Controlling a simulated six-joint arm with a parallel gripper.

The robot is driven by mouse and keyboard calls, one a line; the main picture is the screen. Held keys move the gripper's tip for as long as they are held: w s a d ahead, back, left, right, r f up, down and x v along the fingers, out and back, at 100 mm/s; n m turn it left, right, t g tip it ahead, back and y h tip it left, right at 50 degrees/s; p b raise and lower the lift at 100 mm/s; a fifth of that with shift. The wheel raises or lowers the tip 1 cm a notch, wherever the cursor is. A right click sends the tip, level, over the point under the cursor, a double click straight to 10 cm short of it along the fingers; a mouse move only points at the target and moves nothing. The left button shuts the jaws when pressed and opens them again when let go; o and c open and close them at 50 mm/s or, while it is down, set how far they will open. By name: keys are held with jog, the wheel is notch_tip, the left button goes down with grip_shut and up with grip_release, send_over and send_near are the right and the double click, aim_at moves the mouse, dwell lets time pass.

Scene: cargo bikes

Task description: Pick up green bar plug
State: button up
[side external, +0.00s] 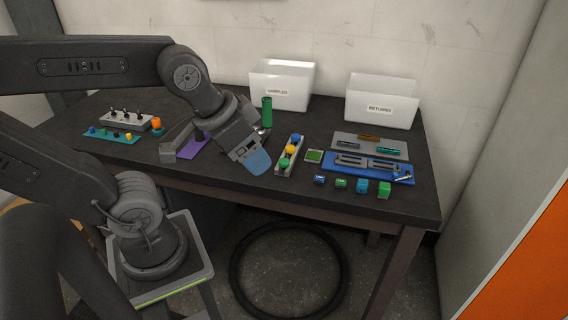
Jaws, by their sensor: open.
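My gripper (257,158) hangs over the middle of the dark table, its jaws open, with a blue-grey piece at its lower end; I see nothing held. Several small coloured plugs, a green one among them, stand on a teal mat (117,138) at the left, well away from my gripper. They are too small to tell which is the green bar plug.
A grey block with dark pegs (126,121) and an orange-topped piece (157,124) stand at the left. A purple mat (192,148) lies beside my gripper. White bins marked SAMPLES (281,93) and RETURNS (379,109) stand at the back. A blue tray (345,174) lies at right.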

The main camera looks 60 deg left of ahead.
jog(key=w+a+m+g, duration=0.2)
jog(key=w+a+m, duration=0.2)
jog(key=w, duration=0.2)
jog(key=m+g, duration=0.4)
jog(key=m, duration=0.9)
send_over(284, 160)
notch_tip(284, 160, down, 8)
notch_tip(284, 160, down, 14)
jog(key=shift+r, duration=0.1)
jog(key=shift+c, duration=0.2)
jog(key=c, duration=1)
jog(key=shift+o, duration=0.2)
jog(key=shift+r, duration=0.15)
